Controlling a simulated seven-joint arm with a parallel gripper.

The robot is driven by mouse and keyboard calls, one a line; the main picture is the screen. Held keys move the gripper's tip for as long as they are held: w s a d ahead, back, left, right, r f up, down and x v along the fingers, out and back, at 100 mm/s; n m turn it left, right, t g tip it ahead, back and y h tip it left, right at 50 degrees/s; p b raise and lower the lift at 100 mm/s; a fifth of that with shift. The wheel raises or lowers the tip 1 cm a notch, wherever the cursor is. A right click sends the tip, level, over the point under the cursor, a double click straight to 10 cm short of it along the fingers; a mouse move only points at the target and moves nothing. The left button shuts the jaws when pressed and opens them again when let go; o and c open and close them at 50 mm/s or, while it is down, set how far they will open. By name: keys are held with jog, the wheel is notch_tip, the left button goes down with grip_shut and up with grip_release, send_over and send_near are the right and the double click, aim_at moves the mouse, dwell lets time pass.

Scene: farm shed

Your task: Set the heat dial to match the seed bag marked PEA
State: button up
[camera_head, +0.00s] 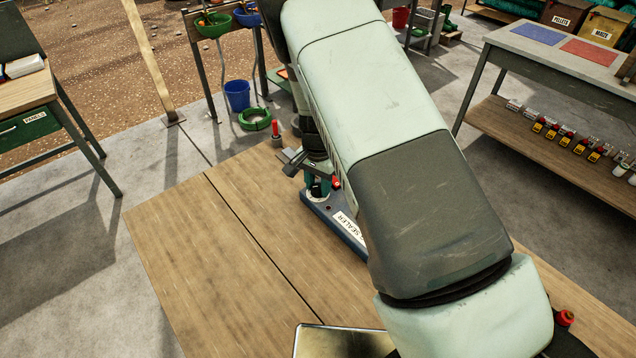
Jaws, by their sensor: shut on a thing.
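The blue-based sealer (350,230), with a white label reading SEALER, stands on the wooden table, partly hidden behind my arm. A small red knob (336,182) shows on it. My gripper (316,186) is low over the left end of the sealer, pointing down. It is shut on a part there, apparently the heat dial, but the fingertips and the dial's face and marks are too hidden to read. I see no seed bag marked PEA in this view.
A metal tray (340,342) lies at the table's front edge. A red-topped item (276,130) is by the far edge. The table's left half (220,260) is clear. Boxes marked PELLETS (564,18) and MAIZE (603,30) stand at the far right.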

aim_at(318, 186)
jog(key=m, duration=0.6)
jog(key=shift+s+m, duration=0.1)
jog(key=shift+m, duration=0.2)
dwell(0.4)
jog(key=o, duration=0.8)
jog(key=shift+c, duration=0.2)
notch_tip(318, 186, up, 11)
